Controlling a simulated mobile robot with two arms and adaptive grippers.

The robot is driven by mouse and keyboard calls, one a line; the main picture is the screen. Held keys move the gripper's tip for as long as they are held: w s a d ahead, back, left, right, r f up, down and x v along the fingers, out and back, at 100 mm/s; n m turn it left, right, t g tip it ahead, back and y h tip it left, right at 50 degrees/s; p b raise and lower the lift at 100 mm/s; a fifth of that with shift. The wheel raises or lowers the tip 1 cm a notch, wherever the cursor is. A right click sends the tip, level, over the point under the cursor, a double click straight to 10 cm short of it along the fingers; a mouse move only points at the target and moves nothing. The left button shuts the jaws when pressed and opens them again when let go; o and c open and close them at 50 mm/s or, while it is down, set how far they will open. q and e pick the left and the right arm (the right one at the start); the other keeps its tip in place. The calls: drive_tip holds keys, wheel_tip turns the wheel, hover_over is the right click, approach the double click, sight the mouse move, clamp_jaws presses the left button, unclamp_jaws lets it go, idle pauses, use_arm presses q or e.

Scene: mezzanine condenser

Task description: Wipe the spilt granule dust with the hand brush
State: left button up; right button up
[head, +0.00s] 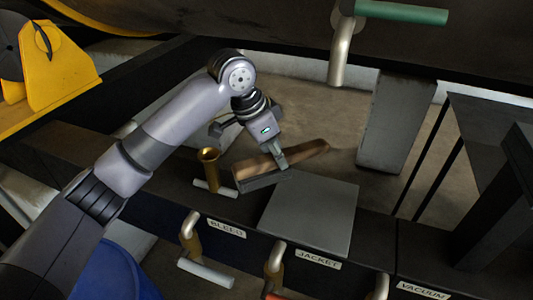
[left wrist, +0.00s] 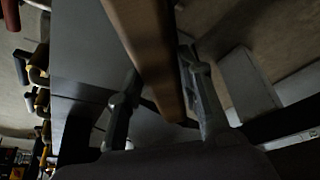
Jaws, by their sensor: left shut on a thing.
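My left gripper (head: 280,158) is shut on the hand brush, which has a brown wooden body (head: 307,151) and a dark lower edge (head: 263,180). The brush lies across the fingers, beside the far left corner of a flat grey plate (head: 318,212). I cannot tell whether it touches the plate or the dark ledge. In the left wrist view the brush's brown body (left wrist: 145,45) runs between the two fingers (left wrist: 165,100). I cannot make out any granule dust in either view. My right gripper is not in view.
A brass funnel-like fitting (head: 208,168) stands just left of the brush. A grey post (head: 396,122) rises behind. A pipe with a green handle (head: 402,12) hangs above. The plate looks clear.

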use_arm(q)
drive_tip(key=shift+r, duration=0.5)
drive_tip(key=shift+w+a+r, duration=0.1)
drive_tip(key=shift+a+r, duration=0.05)
drive_tip(key=shift+r, duration=0.4)
drive_tip(key=shift+w+a+r, duration=0.1)
drive_tip(key=shift+r, duration=0.55)
drive_tip(key=shift+s+d+r, duration=0.15)
